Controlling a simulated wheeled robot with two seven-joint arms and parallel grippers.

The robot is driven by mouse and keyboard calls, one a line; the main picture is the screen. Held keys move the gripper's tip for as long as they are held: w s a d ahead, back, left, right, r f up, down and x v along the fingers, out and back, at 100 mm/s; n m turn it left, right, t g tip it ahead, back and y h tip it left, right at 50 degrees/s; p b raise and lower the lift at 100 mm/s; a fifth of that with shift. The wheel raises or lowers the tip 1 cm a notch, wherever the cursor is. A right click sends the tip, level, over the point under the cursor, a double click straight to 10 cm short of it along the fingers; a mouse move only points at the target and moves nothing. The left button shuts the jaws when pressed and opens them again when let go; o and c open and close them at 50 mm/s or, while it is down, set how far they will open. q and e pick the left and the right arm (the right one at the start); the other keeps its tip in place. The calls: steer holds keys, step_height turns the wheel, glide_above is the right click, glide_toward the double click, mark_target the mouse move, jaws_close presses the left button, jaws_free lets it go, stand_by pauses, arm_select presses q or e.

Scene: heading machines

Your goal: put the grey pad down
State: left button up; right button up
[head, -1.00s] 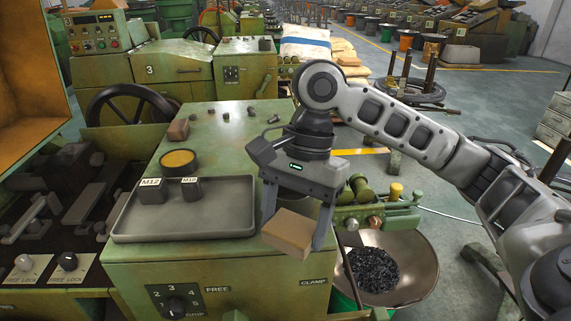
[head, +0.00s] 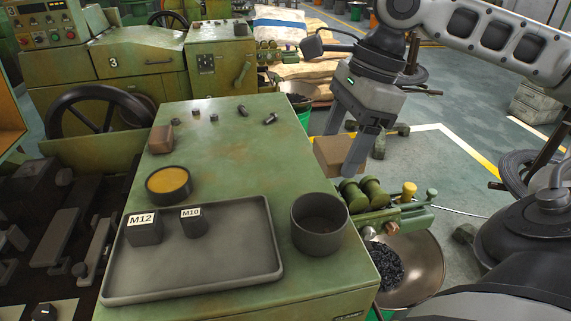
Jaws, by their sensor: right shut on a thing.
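My right gripper (head: 346,148) is shut on a small rectangular block (head: 338,157), the only pad-like thing held, which looks brown rather than grey. It hangs in the air beyond the right edge of the green machine top (head: 290,165), behind the green valve fittings. The fingers point down and partly cover it. I cannot see anything under it. My left gripper is not in view.
On the machine top are a grey tray (head: 235,270) with M12 (head: 144,231) and M10 (head: 193,224) blocks, a dark cup (head: 319,222), a yellow-filled round dish (head: 168,183), a brown block (head: 161,138) and several small bolts. A metal bowl (head: 422,268) holds dark pieces.

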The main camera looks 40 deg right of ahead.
steer(key=w+d+f+p, duration=0.2)
steer(key=w+f, duration=0.2)
steer(key=w, duration=0.4)
glide_above(294, 181)
steer(key=s, duration=0.1)
steer(key=f, duration=0.4)
steer(key=shift+d+f, duration=0.15)
steer(key=shift+d, duration=0.2)
steer(key=shift+w+f, duration=0.15)
steer(key=shift+f, duration=0.15)
steer(key=f, duration=0.3)
steer(key=shift+w+d+f, duration=0.1)
steer(key=shift+w, duration=0.1)
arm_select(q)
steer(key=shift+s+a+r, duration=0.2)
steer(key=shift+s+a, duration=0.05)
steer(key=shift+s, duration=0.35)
arm_select(e)
steer(key=shift+f, duration=0.2)
steer(key=shift+f, duration=0.15)
steer(key=o, duration=1.1)
steer(key=shift+c, duration=0.2)
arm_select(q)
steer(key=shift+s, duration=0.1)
